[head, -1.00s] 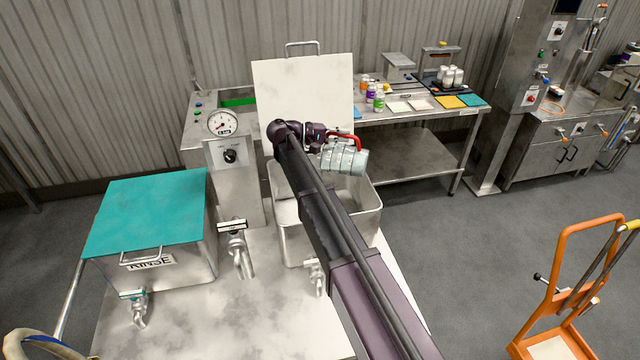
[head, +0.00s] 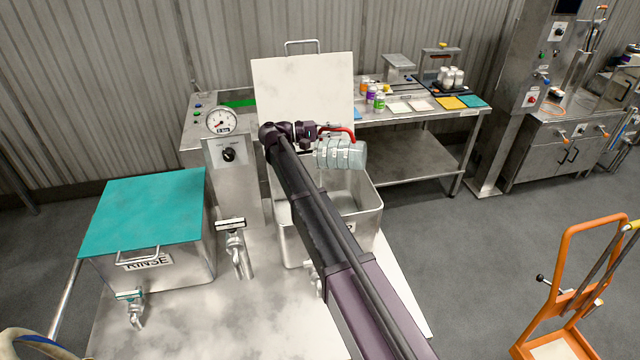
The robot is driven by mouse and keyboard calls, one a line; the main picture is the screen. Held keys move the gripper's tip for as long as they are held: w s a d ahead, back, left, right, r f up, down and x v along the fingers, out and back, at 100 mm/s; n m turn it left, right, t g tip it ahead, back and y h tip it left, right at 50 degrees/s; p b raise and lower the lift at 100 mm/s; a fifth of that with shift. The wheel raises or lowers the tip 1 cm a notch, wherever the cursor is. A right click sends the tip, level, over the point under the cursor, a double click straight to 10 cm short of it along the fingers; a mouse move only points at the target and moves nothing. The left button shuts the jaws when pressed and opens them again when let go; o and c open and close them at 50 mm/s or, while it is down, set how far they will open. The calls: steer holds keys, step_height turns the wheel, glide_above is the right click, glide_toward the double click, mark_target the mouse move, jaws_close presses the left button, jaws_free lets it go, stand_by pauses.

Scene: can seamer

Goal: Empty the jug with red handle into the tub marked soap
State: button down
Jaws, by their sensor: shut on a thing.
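The gripper is shut on the handle at the top of the jug. The jug lies roughly level on its side, above an open metal tub (head: 360,225). The tub's white lid (head: 300,90) stands raised behind it. My arm hides much of the tub's front, and I see no soap marking. I cannot see what is inside the jug or any stream from it. A second tub (head: 185,265), marked RINSE, is at left under a closed teal lid (head: 150,215).
A gauge post (head: 228,160) stands between the tubs. Taps (head: 135,310) stick out at their fronts. A bench (head: 430,115) with bottles and coloured pads is behind right. An orange cart frame (head: 565,290) stands front right. The floor (head: 470,235) between is open.

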steer(key=shift+w+a+h+b, duration=0.25)
steer(key=shift+a+h+b, duration=0.3)
steer(key=shift+a, duration=0.2)
steer(key=shift+a+r+n, duration=0.15)
steer(key=shift+a+n, duration=0.05)
steer(key=shift+n, duration=0.1)
steer(key=shift+d, duration=0.1)
stand_by(0.7)
steer(key=shift+s+d+m+y+p, duration=0.2)
steer(key=shift+d+y+p, duration=0.15)
steer(key=shift+d+p, duration=0.15)
steer(key=shift+s+d+m+y+p, duration=0.1)
steer(key=shift+d+m+y+p, duration=0.15)
steer(key=shift+d+p, duration=0.25)
steer(key=d+y+p, duration=0.1)
steer(key=d+f+y+p, duration=0.1)
steer(key=s+d+f+m+y, duration=0.1)
steer(key=shift+d+p, duration=0.4)
steer(key=shift+d+f+y, duration=0.25)
steer(key=shift+d+f, duration=0.05)
